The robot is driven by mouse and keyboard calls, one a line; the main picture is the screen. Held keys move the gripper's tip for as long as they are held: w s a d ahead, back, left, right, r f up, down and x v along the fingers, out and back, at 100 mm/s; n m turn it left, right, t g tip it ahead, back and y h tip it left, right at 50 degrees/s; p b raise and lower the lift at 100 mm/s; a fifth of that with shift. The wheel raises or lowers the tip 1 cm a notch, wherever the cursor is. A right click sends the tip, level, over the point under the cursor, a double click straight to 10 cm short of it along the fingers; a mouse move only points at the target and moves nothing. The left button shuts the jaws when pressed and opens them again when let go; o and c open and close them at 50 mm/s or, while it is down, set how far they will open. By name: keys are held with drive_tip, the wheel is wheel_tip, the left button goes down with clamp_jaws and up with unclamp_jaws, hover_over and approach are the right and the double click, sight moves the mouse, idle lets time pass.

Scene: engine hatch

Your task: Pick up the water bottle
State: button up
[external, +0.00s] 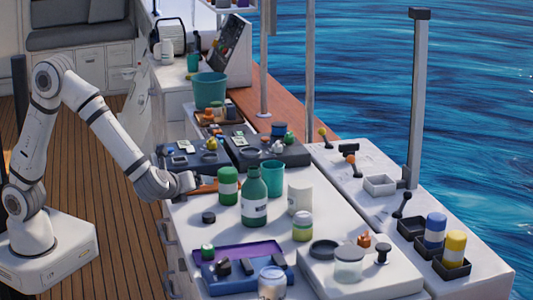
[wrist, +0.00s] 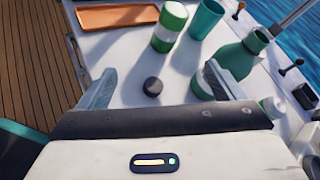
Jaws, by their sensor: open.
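The water bottle (external: 254,202) is a green bottle with a narrow neck and a pale label, upright on the white counter. In the wrist view the bottle (wrist: 236,60) is right of my gripper (wrist: 156,80), with its lower part partly hidden behind the right finger. My gripper is open, its fingers wide apart with nothing held between them. In the external view my gripper (external: 194,182) is left of the bottle, apart from it, beside the green-and-white canister (external: 228,187).
A small black round cap (wrist: 152,86) lies on the counter, seen between my fingers. A teal cup (external: 271,179) stands behind the bottle, a white mug (external: 299,197) and a jar (external: 303,227) to its right. An orange tray (wrist: 117,16) lies beyond. A purple-blue tray (external: 240,252) is in front.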

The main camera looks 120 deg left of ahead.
sight(245, 200)
drive_tip(key=w+a+f+m+t+y, duration=0.1)
drive_tip(key=w+a+m, duration=0.1)
drive_tip(key=w, duration=0.1)
drive_tip(key=w+a+f+m+t+y, duration=0.1)
drive_tip(key=w+a+f+m+y, duration=0.1)
drive_tip(key=w+m, duration=0.1)
drive_tip(key=w+a+f+m+t+y, duration=0.1)
drive_tip(key=w+a+f+m+t, duration=0.1)
drive_tip(key=w, duration=0.3)
drive_tip(key=shift+a+f+m+y, duration=0.2)
drive_tip(key=shift+a+m+y, duration=0.1)
drive_tip(key=shift+a+m, duration=0.25)
drive_tip(key=a, duration=0.2)
drive_tip(key=w+a, duration=0.1)
drive_tip(key=a, duration=0.2)
drive_tip(key=a+p, duration=0.1)
drive_tip(key=a, duration=0.1)
drive_tip(key=shift+w+a, duration=0.2)
drive_tip(key=shift+a, duration=0.15)
drive_tip(key=c, duration=1.2)
drive_tip(key=shift+c, duration=0.4)
drive_tip(key=shift+r, duration=0.1)
